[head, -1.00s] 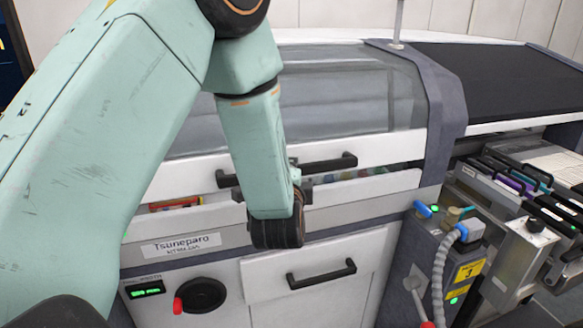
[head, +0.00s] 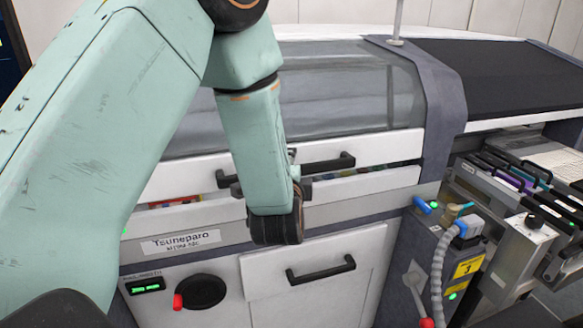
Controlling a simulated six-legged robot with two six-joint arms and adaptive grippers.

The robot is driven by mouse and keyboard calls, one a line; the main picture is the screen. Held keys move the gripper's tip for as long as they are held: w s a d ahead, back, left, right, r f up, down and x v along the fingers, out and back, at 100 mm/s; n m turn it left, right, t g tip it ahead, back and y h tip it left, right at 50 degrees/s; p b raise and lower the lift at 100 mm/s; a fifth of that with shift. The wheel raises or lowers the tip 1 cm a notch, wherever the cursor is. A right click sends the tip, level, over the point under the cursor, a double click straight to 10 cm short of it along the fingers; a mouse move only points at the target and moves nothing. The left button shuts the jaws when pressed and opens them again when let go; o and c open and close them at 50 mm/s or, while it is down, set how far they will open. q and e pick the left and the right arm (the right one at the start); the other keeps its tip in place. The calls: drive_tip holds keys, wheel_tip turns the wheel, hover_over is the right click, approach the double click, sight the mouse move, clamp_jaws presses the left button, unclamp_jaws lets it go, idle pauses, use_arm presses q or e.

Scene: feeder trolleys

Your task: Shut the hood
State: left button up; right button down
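The hood (head: 345,100) is a clear, curved cover with a white front edge on the machine. It is almost down, with a narrow gap above the white front rail where coloured items show. Its black bar handle (head: 332,163) runs along the front edge. My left arm comes in from the left and crosses in front of the handle. My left gripper (head: 304,188) is mostly hidden behind my wrist, just below the handle; its fingers and any contact cannot be made out. My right gripper is not in view.
A lower white drawer front with a black handle (head: 321,271) is below. A black knob (head: 202,291) with a red grip is at lower left. A grey feeder trolley (head: 512,235) with a hose (head: 442,265) stands at right. A dark sloped panel (head: 505,82) is at back right.

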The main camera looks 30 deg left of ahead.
use_arm(q)
drive_tip(key=v, duration=0.7)
drive_tip(key=shift+s, duration=0.15)
drive_tip(key=shift+d, duration=0.1)
idle(0.4)
